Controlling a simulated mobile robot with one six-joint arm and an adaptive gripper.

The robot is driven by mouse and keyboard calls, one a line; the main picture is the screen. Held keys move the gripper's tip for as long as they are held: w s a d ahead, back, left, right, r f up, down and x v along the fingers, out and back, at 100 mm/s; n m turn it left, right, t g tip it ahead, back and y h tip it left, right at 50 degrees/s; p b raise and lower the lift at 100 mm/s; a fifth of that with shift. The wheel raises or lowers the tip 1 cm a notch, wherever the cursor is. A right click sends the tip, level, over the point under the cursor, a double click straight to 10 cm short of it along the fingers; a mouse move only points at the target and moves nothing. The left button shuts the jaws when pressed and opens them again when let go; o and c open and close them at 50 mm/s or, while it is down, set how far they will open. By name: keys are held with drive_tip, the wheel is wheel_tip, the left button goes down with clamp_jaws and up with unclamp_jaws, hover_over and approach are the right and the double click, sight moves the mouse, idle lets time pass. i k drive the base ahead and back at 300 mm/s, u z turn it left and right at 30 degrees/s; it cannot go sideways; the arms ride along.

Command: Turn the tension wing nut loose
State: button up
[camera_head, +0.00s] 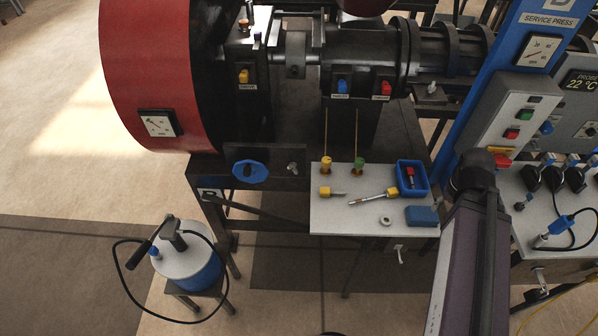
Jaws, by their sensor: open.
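A small silver wing-shaped fitting (293,168) sits on the dark front panel of the press, just right of a blue handwheel (249,171). Another small pale wing-shaped fitting (399,254) hangs below the front edge of the white work shelf. I cannot tell from this view which one is the tension wing nut, or how tight either is. My arm rises from the bottom right, and its dark joint stands beside the shelf's right end. My gripper does not show in this view.
The white shelf (340,215) carries hand tools, a ring, a blue block (421,216) and a blue bin (411,178). Two thin rods stand upright on it. A red drum (150,65) stands left. A hosed pot (187,250) sits on a low stool. A blue post and control boxes stand right.

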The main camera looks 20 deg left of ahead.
sight(290, 166)
drive_tip(key=z, duration=0.1)
drive_tip(key=k, duration=2)
drive_tip(key=u, duration=0.7)
drive_tip(key=i, duration=1.05)
drive_tip(key=u, duration=0.1)
